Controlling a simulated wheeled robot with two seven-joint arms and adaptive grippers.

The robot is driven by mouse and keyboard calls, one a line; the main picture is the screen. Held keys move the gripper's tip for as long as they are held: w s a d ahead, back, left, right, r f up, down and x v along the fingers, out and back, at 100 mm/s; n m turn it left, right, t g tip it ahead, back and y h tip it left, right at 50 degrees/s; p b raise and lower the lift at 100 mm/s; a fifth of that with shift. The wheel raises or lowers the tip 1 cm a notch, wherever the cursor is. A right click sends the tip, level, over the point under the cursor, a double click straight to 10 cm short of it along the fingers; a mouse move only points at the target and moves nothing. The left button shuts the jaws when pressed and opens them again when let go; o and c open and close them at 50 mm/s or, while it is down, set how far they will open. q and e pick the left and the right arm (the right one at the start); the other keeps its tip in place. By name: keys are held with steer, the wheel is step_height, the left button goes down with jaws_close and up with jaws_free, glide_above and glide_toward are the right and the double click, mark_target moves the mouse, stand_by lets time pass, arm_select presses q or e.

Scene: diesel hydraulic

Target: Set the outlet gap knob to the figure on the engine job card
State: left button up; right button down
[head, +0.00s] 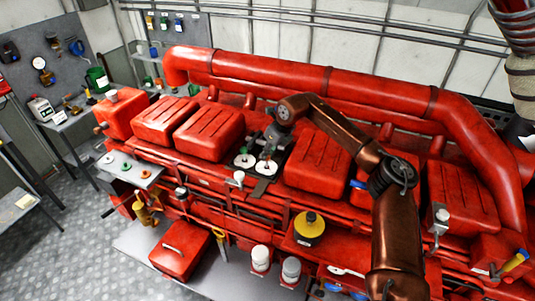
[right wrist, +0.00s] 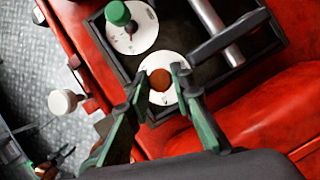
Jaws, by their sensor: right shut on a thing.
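Two white dials lie side by side in a dark open recess between red engine covers. The dial with a green knob (right wrist: 118,14) shows in the right wrist view, and the dials (head: 244,161) show small in the head view. My right gripper (right wrist: 160,82) has its two fingers on either side of a reddish-brown knob (right wrist: 159,80) on the other white dial (right wrist: 152,63), and is shut on it. In the head view the gripper (head: 268,148) is over the recess, coming from the right. Dial figures are too small to read. I cannot tell which knob is the outlet gap one, nor identify the job card.
A dark handle with a metal rod (right wrist: 228,40) lies beside the dials. Red engine covers (head: 208,132) flank the recess. A yellow-and-black cap (head: 309,226) stands in front. A side bench (head: 75,112) with tools is at the left. The floor at lower left is clear.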

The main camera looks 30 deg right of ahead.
steer(key=shift+d+r+n, duration=0.1)
steer(key=shift+r+n, duration=0.1)
steer(key=shift+n, duration=0.3)
steer(key=c, duration=1.8)
jaws_free()
steer(key=shift+c, duration=0.2)
steer(key=shift+o, duration=0.6)
steer(key=shift+f, duration=0.15)
steer(key=v, duration=1.2)
steer(key=shift+d, duration=0.2)
